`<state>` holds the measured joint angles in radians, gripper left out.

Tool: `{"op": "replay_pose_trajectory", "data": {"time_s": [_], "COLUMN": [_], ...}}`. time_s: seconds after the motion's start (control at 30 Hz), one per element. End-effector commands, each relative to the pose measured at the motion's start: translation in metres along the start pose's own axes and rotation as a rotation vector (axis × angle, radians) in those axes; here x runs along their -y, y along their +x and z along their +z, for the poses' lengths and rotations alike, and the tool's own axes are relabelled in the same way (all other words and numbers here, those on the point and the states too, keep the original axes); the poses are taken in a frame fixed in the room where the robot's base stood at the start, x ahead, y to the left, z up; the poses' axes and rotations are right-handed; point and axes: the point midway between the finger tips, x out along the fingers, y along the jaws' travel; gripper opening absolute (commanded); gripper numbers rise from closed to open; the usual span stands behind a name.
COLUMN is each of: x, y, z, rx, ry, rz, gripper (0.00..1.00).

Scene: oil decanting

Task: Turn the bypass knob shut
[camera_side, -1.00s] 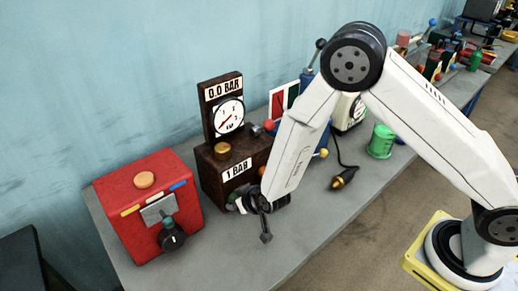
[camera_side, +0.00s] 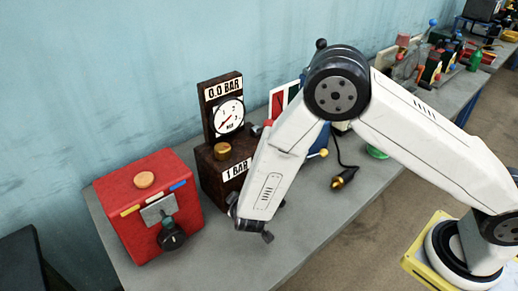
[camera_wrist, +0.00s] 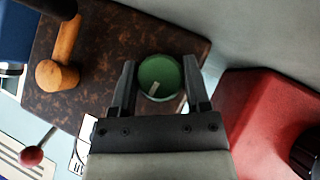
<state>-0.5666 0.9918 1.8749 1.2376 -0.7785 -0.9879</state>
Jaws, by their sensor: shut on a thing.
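A round green knob (camera_wrist: 158,77) with a pale mark sits on the brown mottled box (camera_wrist: 98,50) in the wrist view; I take it as the bypass knob. My gripper (camera_wrist: 160,82) has one finger on each side of the knob and is shut on it. In the side view my gripper (camera_side: 236,212) is at the front of the brown box (camera_side: 211,178), and the knob is hidden behind my arm. The box carries a "1 BAR" label and a gauge (camera_side: 229,116) under a "0.0 BAR" plate.
A red box (camera_side: 142,195) with a black dial (camera_side: 171,237) stands close on the left, and at the right in the wrist view (camera_wrist: 262,115). A wooden handle (camera_wrist: 60,65) and red-tipped lever (camera_wrist: 32,155) are nearby. A black-and-gold plug (camera_side: 344,178) lies on the grey bench (camera_side: 300,225).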

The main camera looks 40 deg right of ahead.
Motion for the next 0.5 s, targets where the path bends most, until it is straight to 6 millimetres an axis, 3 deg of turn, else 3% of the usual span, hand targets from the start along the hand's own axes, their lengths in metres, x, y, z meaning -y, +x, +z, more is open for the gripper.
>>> {"op": "replay_pose_trajectory", "data": {"time_s": [0.5], "x": [0.0001], "y": [0.0000], "z": [-0.0024], "rx": [-0.006], "ry": [-0.078], "rz": [0.078], "gripper": [0.02]}}
